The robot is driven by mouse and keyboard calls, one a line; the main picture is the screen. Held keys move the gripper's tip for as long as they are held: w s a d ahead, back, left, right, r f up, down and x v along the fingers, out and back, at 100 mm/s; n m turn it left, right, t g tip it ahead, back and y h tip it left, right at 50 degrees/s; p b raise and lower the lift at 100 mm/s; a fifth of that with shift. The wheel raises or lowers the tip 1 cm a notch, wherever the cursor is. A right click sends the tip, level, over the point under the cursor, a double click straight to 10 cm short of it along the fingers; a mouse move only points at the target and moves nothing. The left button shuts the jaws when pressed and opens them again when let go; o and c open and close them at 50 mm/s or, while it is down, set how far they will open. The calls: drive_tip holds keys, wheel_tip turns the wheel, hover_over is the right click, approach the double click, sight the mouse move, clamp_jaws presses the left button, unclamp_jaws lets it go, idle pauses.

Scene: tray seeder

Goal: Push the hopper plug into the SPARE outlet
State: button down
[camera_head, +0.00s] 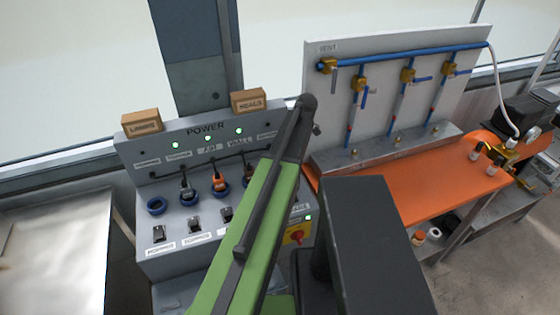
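The grey power panel (160,185) stands left of centre, headed POWER, with a row of blue-ringed outlets under small labels. The leftmost outlet (156,206) is empty. To its right a dark plug (186,190) and an orange plug (219,182) sit at outlets, and a further dark plug (249,171) shows beside my arm. I cannot tell which plug is the hopper plug. The smaller labels are too blurred to identify the SPARE outlet surely. My green arm crosses the panel's right part and hides outlets there. My gripper is not visible.
Boxes marked LAMPS (142,122) and SEALS (248,101) sit on the panel top. A red knob on a yellow plate (296,235) is right of my arm. An orange bench (390,195) with a blue-piped board (400,75) stands right. A pale table (55,245) is left.

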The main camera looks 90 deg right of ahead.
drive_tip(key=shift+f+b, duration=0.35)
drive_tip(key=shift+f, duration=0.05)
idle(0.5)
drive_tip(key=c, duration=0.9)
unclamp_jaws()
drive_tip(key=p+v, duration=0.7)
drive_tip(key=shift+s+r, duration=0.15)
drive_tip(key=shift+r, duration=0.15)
